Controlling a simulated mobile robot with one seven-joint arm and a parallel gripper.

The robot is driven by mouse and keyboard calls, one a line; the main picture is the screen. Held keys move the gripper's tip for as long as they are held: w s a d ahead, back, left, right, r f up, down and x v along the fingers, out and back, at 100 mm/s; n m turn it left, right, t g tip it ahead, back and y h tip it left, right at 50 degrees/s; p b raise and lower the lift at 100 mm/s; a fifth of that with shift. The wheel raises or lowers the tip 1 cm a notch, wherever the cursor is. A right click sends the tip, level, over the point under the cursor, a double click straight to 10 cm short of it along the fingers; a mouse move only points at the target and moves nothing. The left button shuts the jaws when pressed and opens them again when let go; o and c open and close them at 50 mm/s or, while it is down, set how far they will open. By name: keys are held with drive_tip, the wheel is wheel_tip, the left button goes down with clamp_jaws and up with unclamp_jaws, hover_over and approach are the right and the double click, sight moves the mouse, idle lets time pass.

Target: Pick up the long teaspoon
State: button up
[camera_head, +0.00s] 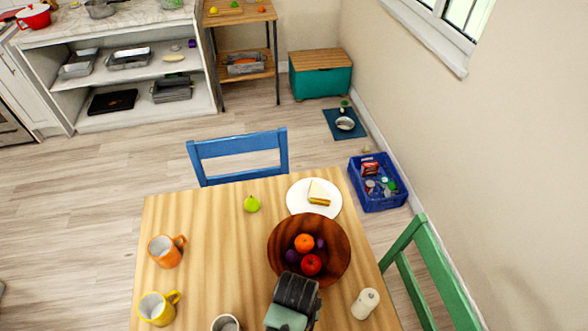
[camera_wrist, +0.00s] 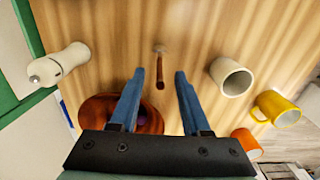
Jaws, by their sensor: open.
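The long teaspoon (camera_wrist: 160,68) shows in the wrist view as a thin brown handle with a small pale end, over the wooden table. My gripper (camera_wrist: 160,75) is open, with its two blue fingers on either side of the spoon's line. The spoon shows in the gap between the fingertips, with space on both sides; I cannot tell its exact distance from them. In the head view my arm's dark end (camera_head: 294,296) is over the near part of the table (camera_head: 205,222), and the spoon is hidden there.
A wooden bowl of fruit (camera_head: 274,258) is close to my gripper. A white shaker (camera_head: 365,303), a pale cup (camera_wrist: 231,77), a yellow mug (camera_head: 156,308) and an orange mug (camera_head: 164,252) stand around.

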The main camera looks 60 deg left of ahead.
drive_tip(key=shift+w+a+f+p, duration=0.1)
drive_tip(key=shift+a+f+p, duration=0.1)
drive_tip(key=shift+f, duration=1.45)
drive_tip(key=shift+a+f+p, duration=0.1)
drive_tip(key=shift+f+p, duration=0.1)
drive_tip(key=shift+f, duration=1.4)
drive_tip(key=shift+c, duration=0.4)
clamp_jaws()
